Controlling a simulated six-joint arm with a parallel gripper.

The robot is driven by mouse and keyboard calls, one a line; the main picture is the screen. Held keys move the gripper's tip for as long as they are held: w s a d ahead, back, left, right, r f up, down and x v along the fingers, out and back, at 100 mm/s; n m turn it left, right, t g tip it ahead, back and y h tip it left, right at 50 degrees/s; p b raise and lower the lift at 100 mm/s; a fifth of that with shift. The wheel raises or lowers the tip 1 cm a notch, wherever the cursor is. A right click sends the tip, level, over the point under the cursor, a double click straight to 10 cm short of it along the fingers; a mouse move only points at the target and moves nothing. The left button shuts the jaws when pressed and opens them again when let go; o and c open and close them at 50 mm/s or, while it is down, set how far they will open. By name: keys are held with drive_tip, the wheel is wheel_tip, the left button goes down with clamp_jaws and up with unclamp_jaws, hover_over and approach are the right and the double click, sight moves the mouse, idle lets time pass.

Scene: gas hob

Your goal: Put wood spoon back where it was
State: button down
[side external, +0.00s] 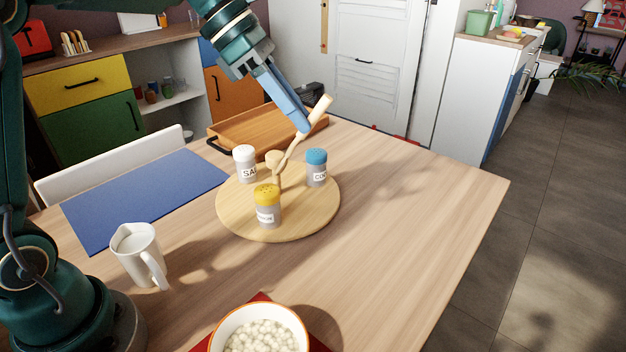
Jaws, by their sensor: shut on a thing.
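A light wood spoon (294,145) is held slanted over a round wooden board (307,222), with its thick end up to the right. My gripper (302,130), with blue fingers, is shut on the spoon around its middle. The spoon's lower end comes down among the shakers, near a pale wooden piece (277,178) at the board's middle. I cannot tell whether they touch or whether this piece is part of the spoon. On the board stand a white-capped shaker (244,163), a blue-capped shaker (316,168) and a yellow-capped shaker (267,207), all upright.
A wooden tray (237,133) with a dark handle lies behind the board. A blue mat (145,200) and a white jug (138,255) are to the left. A bowl of white balls (259,334) stands at the front. The table's right side is clear.

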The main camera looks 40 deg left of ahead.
drive_tip(key=m+g, duration=0.1)
drive_tip(key=d+f+m+g, duration=0.1)
drive_tip(key=shift+m, duration=0.3)
drive_tip(key=d+f+m+g+y, duration=0.1)
drive_tip(key=f+m+g, duration=0.1)
drive_tip(key=m, duration=0.1)
drive_tip(key=m+t+y, duration=0.4)
drive_tip(key=m+y, duration=0.1)
drive_tip(key=m, duration=1.5)
hover_over(372, 292)
drive_tip(key=s, duration=0.2)
wheel_tip(372, 292, down, 14)
drive_tip(key=shift+w+f, duration=0.15)
drive_tip(key=shift+f, duration=2.1)
